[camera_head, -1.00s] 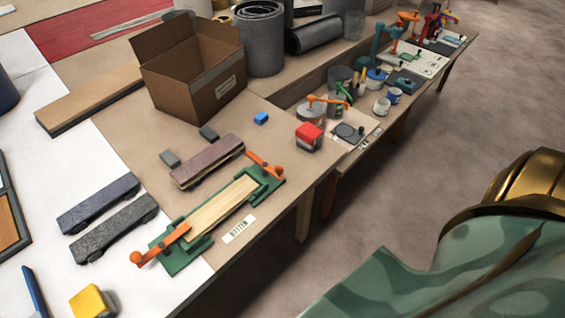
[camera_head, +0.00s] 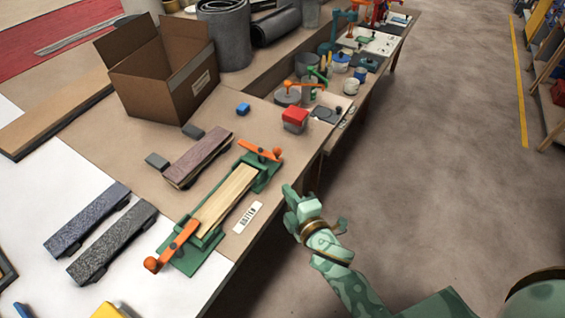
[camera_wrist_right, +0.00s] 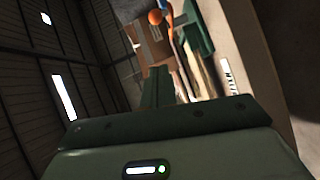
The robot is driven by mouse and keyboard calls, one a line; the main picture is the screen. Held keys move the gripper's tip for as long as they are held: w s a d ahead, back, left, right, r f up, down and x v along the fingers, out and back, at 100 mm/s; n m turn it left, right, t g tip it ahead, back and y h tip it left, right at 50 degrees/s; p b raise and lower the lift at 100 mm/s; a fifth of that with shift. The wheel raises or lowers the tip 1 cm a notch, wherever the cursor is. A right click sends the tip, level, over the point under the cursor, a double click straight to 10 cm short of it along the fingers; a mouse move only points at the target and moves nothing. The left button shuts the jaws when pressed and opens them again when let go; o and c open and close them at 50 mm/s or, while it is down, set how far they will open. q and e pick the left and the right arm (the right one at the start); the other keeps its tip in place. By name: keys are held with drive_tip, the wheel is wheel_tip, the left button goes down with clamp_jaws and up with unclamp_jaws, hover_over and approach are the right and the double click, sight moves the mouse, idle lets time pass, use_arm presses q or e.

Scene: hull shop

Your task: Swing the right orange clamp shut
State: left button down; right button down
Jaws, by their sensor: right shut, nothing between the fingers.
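A green jig (camera_head: 206,241) lies along the table edge with a pale wooden strip (camera_head: 226,199) in it. The right orange clamp (camera_head: 257,150) is at its far end, its arm slanting past the strip's end to a round knob. The left orange clamp (camera_head: 175,245) is at the near end, its knob sticking out to the left. My right gripper (camera_head: 289,194) is shut and empty, beyond the table edge, right of the jig and apart from both clamps. The right wrist view shows my gripper finger (camera_wrist_right: 160,88) and an orange knob (camera_wrist_right: 154,17); which clamp it belongs to is unclear. My left gripper is not in view.
A label plate (camera_head: 247,217) lies between jig and table edge. A purple-brown block (camera_head: 198,158) lies left of the jig. A red-topped block (camera_head: 295,119) stands behind the right clamp. A cardboard box (camera_head: 170,80) stands farther back. The floor right of the table is open.

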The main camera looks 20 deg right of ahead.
drive_tip(key=w, duration=0.3)
drive_tip(key=w+f+b, duration=0.1)
drive_tip(key=w, duration=0.2)
drive_tip(key=w+a+b, duration=0.1)
drive_tip(key=w, duration=0.2)
drive_tip(key=shift+w+f, duration=0.35)
drive_tip(key=shift+w+d+f+b, duration=0.15)
drive_tip(key=shift+w+d+b, duration=0.3)
drive_tip(key=shift+w+d, duration=0.5)
drive_tip(key=shift+w+d+f, duration=0.1)
drive_tip(key=shift+w+d, duration=0.25)
drive_tip(key=shift+w, duration=0.3)
drive_tip(key=shift+d+n+y, duration=0.25)
drive_tip(key=shift+n+y, duration=0.15)
drive_tip(key=shift+d+y, duration=0.1)
drive_tip(key=shift+y, duration=0.4)
drive_tip(key=shift+n+p, duration=0.3)
drive_tip(key=shift+n, duration=0.1)
